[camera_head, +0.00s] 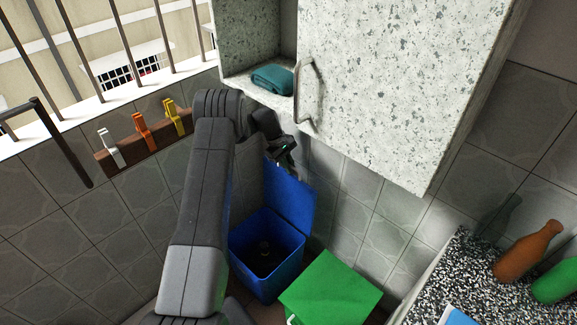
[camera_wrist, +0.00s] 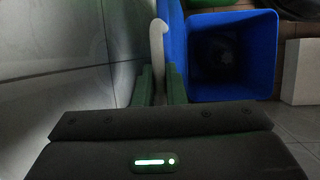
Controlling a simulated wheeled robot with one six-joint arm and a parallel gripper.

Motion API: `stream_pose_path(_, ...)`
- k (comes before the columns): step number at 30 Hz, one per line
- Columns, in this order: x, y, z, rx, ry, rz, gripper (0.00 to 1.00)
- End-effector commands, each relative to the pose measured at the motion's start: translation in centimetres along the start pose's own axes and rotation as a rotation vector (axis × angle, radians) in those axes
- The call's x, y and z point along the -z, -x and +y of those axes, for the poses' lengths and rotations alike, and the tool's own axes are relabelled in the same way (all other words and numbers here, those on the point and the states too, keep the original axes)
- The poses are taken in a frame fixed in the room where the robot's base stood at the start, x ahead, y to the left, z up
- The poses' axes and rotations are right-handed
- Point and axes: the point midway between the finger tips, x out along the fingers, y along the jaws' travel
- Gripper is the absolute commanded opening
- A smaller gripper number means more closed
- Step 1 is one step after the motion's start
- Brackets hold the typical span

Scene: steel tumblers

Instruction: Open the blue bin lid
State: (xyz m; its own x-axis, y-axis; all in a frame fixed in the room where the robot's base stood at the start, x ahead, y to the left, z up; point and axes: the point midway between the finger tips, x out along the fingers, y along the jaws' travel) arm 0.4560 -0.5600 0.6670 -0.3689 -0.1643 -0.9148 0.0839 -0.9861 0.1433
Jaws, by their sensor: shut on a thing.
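The blue bin (camera_head: 290,269) stands on the floor against the tiled wall, and its blue lid (camera_head: 291,197) is raised upright at the back. The bin's inside shows, with something dark at the bottom. In the wrist view the bin (camera_wrist: 265,52) is at the upper right and the lid (camera_wrist: 174,38) is seen nearly edge-on. My gripper (camera_wrist: 159,82) is shut on the lid's pale handle (camera_wrist: 157,42), with a finger on each side of it. In the head view my gripper (camera_head: 284,163) is at the top of the lid, partly hidden by my arm.
A green bin (camera_head: 330,290) stands shut to the right. A speckled counter (camera_head: 465,275) with bottles is at lower right.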

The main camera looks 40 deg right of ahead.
Motion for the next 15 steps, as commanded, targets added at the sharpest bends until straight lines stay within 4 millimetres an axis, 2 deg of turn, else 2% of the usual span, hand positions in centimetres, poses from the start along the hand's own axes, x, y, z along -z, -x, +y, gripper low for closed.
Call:
stream_pose_path(3, -0.03, -0.19, -0.12, 0.003, 0.001, -0.003, 0.0)
stream_pose_path(4, -0.03, -0.19, -0.12, 0.003, 0.001, -0.003, 0.14)
stream_pose_path(6, -0.03, -0.18, -0.12, 0.003, 0.001, -0.003, 0.28)
stream_pose_path(7, -0.03, -0.17, -0.11, 0.003, 0.0, -0.003, 0.32)
stream_pose_path(15, -0.01, 0.01, -0.06, 0.001, 0.0, -0.001, 0.32)
